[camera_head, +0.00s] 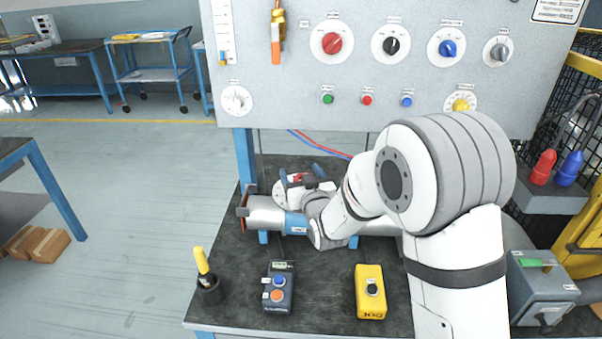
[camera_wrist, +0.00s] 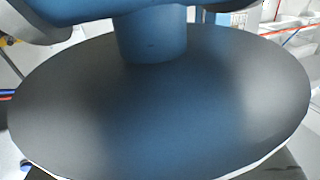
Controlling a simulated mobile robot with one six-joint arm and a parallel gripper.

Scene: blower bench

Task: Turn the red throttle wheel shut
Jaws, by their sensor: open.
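Low over the bench, a small red part (camera_head: 297,177), which looks like the throttle wheel, shows behind my wrist in the head view. It sits by a pale round plate (camera_head: 279,192) above the grey duct (camera_head: 265,214). My gripper (camera_head: 301,176) appears there as blue fingers on either side of the red part, open. I cannot tell whether they touch it. My arm hides part of the duct, and the wheel's angle is unclear.
A panel behind carries a red knob (camera_head: 332,43), other knobs and buttons. On the bench front stand a yellow-handled tool in a cup (camera_head: 208,290), a two-button box (camera_head: 278,287) and a yellow box (camera_head: 370,291). A grey box (camera_head: 540,285) stands at right.

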